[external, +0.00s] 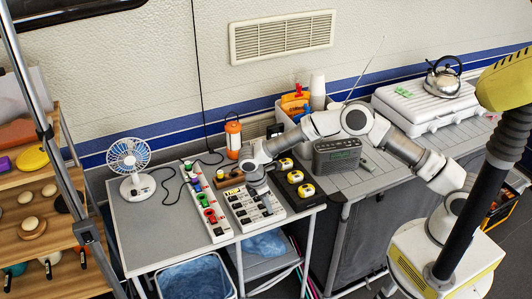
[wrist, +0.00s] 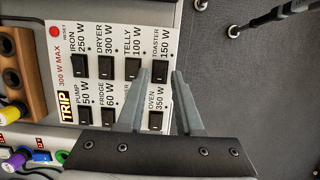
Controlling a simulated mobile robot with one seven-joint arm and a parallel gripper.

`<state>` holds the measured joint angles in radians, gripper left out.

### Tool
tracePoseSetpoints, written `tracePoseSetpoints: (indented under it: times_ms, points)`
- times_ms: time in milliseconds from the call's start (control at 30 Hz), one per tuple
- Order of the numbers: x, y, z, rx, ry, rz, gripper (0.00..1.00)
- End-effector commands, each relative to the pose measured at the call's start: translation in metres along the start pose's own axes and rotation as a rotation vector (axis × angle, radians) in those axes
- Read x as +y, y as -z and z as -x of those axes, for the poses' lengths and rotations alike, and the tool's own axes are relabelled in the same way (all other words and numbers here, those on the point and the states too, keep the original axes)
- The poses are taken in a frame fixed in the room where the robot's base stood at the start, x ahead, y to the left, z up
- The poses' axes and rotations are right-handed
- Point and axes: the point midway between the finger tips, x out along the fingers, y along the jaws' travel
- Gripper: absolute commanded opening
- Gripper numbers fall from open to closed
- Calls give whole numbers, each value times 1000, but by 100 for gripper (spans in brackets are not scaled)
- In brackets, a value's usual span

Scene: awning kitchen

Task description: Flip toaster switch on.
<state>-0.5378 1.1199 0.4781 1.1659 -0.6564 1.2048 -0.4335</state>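A white switch panel (wrist: 62,50) with rows of black rocker switches fills the middle of the wrist view. It also shows on the grey table in the external view (external: 233,196). The toaster switch (wrist: 159,71), labelled TOASTER 150 W, is at the upper right of the panel. My gripper (wrist: 160,73) is open and empty, with one fingertip on each side of this switch in the picture. I cannot tell whether the fingertips touch the panel. The left finger hides part of a lower-row switch and its label. In the external view my gripper (external: 261,190) is over the panel.
The telly switch (wrist: 133,69) is left of the left finger and the oven switch (wrist: 156,120) lies below. A power strip (external: 207,208) with coloured plugs runs left of the panel. A black block with yellow items (external: 306,190) stands right. A fan (external: 130,160) and orange lantern (external: 233,137) stand behind.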

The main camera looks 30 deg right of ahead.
Motion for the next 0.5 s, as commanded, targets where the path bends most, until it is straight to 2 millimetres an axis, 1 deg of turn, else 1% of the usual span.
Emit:
tracePoseSetpoints:
  times_ms: [33, 300, 400, 500]
  points:
    - [0, 1, 12, 4, -4, 0, 35]
    - [0, 1, 78, 4, -3, 1, 35]
    - [0, 0, 103, 4, -4, -1, 35]
    - [0, 1, 123, 3, -2, 1, 35]
